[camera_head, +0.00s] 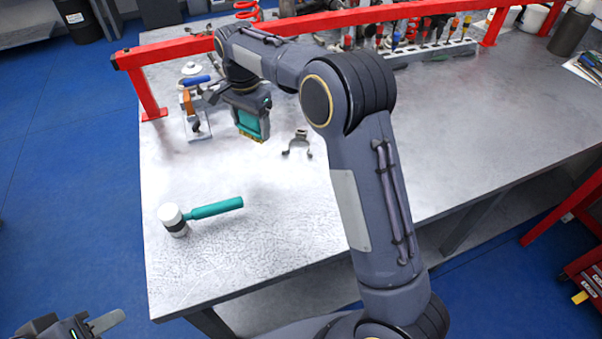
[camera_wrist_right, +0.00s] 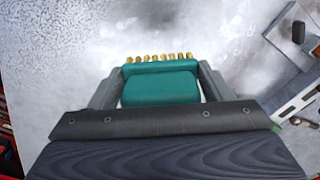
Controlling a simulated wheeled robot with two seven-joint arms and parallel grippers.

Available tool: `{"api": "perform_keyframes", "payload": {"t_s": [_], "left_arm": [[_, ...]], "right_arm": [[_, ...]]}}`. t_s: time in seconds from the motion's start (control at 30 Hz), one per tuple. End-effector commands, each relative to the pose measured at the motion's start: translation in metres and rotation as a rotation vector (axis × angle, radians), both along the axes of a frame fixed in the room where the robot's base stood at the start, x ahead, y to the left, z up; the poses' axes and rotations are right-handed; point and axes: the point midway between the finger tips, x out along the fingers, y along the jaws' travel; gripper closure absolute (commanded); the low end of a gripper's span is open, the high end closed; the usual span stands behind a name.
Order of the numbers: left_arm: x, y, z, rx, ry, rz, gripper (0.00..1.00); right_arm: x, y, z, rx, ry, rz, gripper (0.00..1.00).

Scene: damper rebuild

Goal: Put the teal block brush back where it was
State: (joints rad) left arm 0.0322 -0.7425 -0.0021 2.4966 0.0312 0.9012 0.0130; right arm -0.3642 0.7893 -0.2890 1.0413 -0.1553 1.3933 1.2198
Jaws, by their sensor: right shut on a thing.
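The teal block brush (camera_head: 254,124) is a teal block with tufts of yellow bristles along one edge. My right gripper (camera_head: 250,110) is shut on it and holds it with the bristles down over the back left of the table. In the right wrist view the brush (camera_wrist_right: 160,88) sits between the two grey fingers (camera_wrist_right: 160,95), bristles pointing away from me. I cannot tell whether the bristles touch the tabletop. My left gripper (camera_head: 85,326) is partly in view at the bottom left, off the table, and is cut off by the picture edge.
A teal-handled mallet (camera_head: 214,208) with a white head lies at the front left of the table (camera_head: 270,240). A metal clip (camera_head: 299,144) lies right of the brush. A fixture (camera_head: 196,115) with a blue handle stands left of it. A red rail (camera_head: 330,20) runs along the back.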

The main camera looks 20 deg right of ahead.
Motion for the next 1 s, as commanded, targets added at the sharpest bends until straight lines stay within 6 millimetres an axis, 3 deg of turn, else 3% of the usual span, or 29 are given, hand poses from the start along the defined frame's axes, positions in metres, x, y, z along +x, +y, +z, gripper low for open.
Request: {"api": "perform_keyframes", "payload": {"t_s": [0.03,0.27,0.37,0.7,0.83,1.0], "left_arm": [[0.000,0.000,-0.009,0.000,0.000,0.000,0.64],[0.000,0.000,-0.016,0.000,-0.001,0.000,0.64],[0.000,0.000,-0.018,0.000,0.000,0.000,0.64],[0.000,0.000,-0.017,0.000,0.000,0.000,0.64],[0.000,0.000,-0.016,0.000,0.000,0.000,0.64],[0.000,0.000,-0.015,0.000,0.000,0.000,0.64]], "right_arm": [[0.006,0.006,-0.001,0.003,-0.006,-0.052,0.53],[0.013,0.014,0.009,0.010,-0.004,-0.194,0.53],[0.007,0.001,0.004,0.010,-0.001,-0.207,0.53],[-0.029,-0.071,-0.036,0.011,0.001,-0.204,0.53],[-0.037,-0.087,-0.060,0.011,0.001,-0.203,0.53],[-0.042,-0.099,-0.076,0.011,-0.003,-0.201,0.53]]}}
